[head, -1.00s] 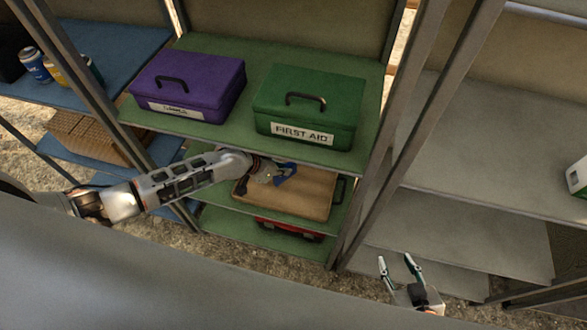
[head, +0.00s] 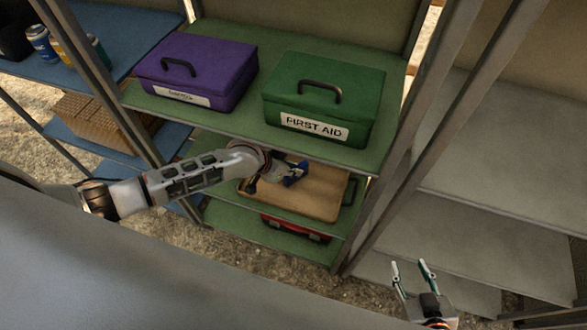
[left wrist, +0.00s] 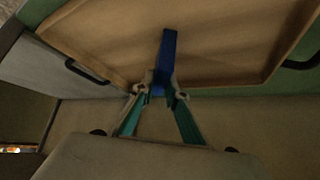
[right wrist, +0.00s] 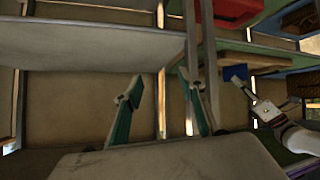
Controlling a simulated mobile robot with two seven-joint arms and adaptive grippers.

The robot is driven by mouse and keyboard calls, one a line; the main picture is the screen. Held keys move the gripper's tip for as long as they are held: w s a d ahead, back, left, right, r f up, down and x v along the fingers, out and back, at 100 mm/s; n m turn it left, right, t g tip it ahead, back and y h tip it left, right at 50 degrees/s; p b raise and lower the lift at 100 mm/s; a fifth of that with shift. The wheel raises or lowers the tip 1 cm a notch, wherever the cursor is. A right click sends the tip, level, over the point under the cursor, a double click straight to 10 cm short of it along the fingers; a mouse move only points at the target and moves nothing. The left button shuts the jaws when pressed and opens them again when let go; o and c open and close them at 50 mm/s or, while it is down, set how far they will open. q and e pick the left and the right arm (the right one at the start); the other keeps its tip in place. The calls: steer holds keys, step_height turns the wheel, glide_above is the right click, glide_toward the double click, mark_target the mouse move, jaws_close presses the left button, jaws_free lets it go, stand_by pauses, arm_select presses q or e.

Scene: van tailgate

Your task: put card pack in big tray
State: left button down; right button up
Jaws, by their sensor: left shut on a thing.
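The card pack (left wrist: 167,58) is a small blue box. My left gripper (left wrist: 159,90) is shut on its near end in the left wrist view. The big tray (head: 318,196) is a brown wooden tray with dark handles on the middle green shelf. In the head view the left gripper (head: 283,174) and the blue pack (head: 296,174) are over the tray's left part. I cannot tell whether the pack touches the tray floor. The pack also shows in the right wrist view (right wrist: 235,73). My right gripper (head: 410,272) is open and empty, low in front of the grey shelves.
A purple box (head: 197,72) and a green first aid box (head: 324,97) stand on the shelf above the tray. A red case (head: 295,229) lies below. A metal post (head: 425,140) separates the green shelves from the grey ones (head: 500,150).

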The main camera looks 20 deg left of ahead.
arm_select(q)
steer(key=c, duration=2)
jaws_free()
steer(key=shift+f, duration=0.15)
steer(key=shift+c, duration=0.2)
steer(key=v, duration=0.1)
steer(key=p+v, duration=0.1)
steer(key=v, duration=0.1)
steer(key=p+v, duration=0.1)
steer(key=v, duration=0.1)
steer(key=shift+w+r, duration=0.2)
steer(key=shift+r, duration=0.1)
steer(key=s+a+p, duration=0.1)
steer(key=s+a, duration=0.6)
steer(key=s, duration=0.3)
steer(key=s+d+r+t+h, duration=0.15)
steer(key=s+d, duration=0.35)
steer(key=d, duration=0.5)
steer(key=s+a+n+t+y, duration=0.2)
steer(key=s+a+t+y, duration=0.1)
steer(key=s+a, duration=0.2)
steer(key=shift+s+n, duration=0.4)
steer(key=shift+s, duration=0.7)
arm_select(e)
steer(key=shift+s+a+r, duration=0.5)
steer(key=shift+s+r, duration=0.15)
steer(key=shift+r, duration=0.05)
